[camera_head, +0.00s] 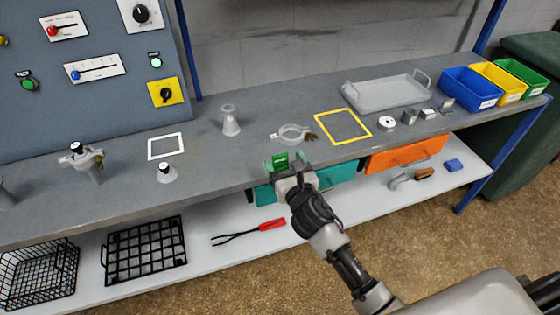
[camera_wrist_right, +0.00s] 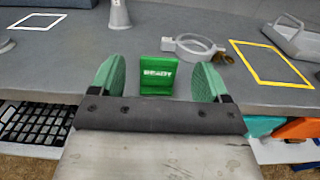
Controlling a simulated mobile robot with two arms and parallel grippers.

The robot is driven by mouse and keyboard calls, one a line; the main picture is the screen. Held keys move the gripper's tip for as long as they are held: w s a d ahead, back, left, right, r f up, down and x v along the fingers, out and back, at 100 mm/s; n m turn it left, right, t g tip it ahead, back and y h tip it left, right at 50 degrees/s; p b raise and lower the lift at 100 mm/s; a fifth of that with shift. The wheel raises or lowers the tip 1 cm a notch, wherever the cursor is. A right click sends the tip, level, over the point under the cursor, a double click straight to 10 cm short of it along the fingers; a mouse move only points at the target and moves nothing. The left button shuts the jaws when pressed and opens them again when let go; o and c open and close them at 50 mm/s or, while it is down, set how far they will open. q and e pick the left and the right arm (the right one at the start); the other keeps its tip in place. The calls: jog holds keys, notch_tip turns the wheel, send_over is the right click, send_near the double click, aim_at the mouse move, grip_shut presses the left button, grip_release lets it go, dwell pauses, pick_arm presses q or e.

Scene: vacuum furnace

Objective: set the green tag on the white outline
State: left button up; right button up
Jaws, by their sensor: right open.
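The green tag (camera_wrist_right: 157,74), marked "READY", stands near the front edge of the grey bench. In the head view the tag (camera_head: 281,159) shows just beyond my right gripper (camera_head: 291,166). In the right wrist view my right gripper (camera_wrist_right: 157,82) is open, with its green fingers on either side of the tag and visible gaps between. The white outline (camera_head: 165,146) lies on the bench to the left of the tag and is empty. It also shows at the upper left of the right wrist view (camera_wrist_right: 38,21). My left gripper is not in view.
A clamp ring (camera_head: 292,134) lies close behind the tag, with a yellow outline (camera_head: 342,126) to its right. A grey cone (camera_head: 230,120) and a small knobbed piece (camera_head: 166,172) stand near the white outline.

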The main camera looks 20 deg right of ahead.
aim_at(281, 155)
jog(key=w, duration=0.5)
jog(key=shift+w+a+f, duration=0.1)
jog(key=shift+w+a, duration=0.05)
jog(key=shift+w, duration=0.05)
jog(key=c, duration=1.1)
jog(key=shift+o, duration=0.2)
